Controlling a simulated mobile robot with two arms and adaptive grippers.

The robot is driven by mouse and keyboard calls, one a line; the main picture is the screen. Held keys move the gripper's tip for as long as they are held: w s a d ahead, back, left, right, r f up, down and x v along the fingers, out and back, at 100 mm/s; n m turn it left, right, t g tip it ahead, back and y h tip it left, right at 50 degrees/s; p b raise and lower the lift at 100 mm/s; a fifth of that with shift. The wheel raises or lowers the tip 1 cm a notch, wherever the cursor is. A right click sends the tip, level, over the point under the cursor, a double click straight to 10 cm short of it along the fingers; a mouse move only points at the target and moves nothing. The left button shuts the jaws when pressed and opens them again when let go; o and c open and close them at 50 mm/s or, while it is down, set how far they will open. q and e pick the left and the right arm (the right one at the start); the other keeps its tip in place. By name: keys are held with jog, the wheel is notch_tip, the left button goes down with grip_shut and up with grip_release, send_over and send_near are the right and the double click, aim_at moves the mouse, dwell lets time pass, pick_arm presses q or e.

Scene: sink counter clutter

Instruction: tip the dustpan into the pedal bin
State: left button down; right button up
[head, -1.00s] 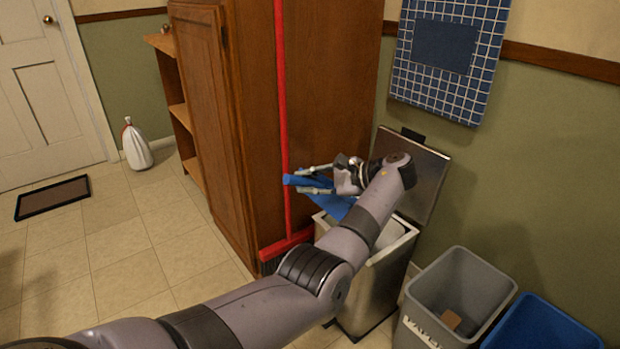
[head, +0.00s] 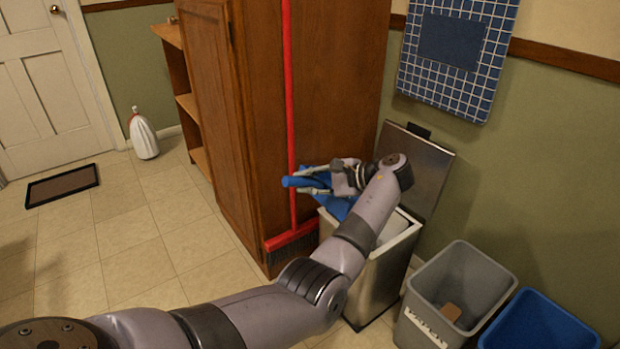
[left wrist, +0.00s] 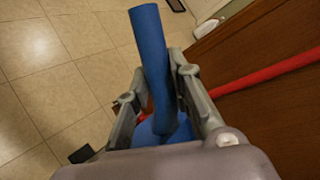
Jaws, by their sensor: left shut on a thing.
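The blue dustpan (head: 340,207) is held by its handle in my left gripper (head: 308,182), which is shut on it. The pan hangs over the open top of the metal pedal bin (head: 374,285), partly hidden behind my arm. The bin's lid (head: 420,170) stands raised against the wall. In the left wrist view the blue handle (left wrist: 152,60) rises between the two fingers of the left gripper (left wrist: 152,95). The pan's contents and most of the pan are hidden. My right gripper is in neither view.
A red broom (head: 291,120) leans on the wooden cabinet (head: 335,90), close beside the dustpan. A grey bin (head: 470,262) with a brown item inside and a blue bin (head: 540,325) stand right of the pedal bin. The tiled floor at left is mostly clear.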

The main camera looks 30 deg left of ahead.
pick_arm(q)
jog(key=shift+s+a+f+p, duration=0.15)
jog(key=shift+s+a+p, duration=0.1)
jog(key=shift+s+p, duration=0.3)
jog(key=s+a+f+n+t+h, duration=0.1)
jog(key=s+a+f+n, duration=0.1)
jog(key=s, duration=0.4)
jog(key=shift+s+a+f+t+h+b, duration=0.2)
jog(key=shift+a+f+t+h+b, duration=0.1)
jog(key=shift+t+b, duration=0.15)
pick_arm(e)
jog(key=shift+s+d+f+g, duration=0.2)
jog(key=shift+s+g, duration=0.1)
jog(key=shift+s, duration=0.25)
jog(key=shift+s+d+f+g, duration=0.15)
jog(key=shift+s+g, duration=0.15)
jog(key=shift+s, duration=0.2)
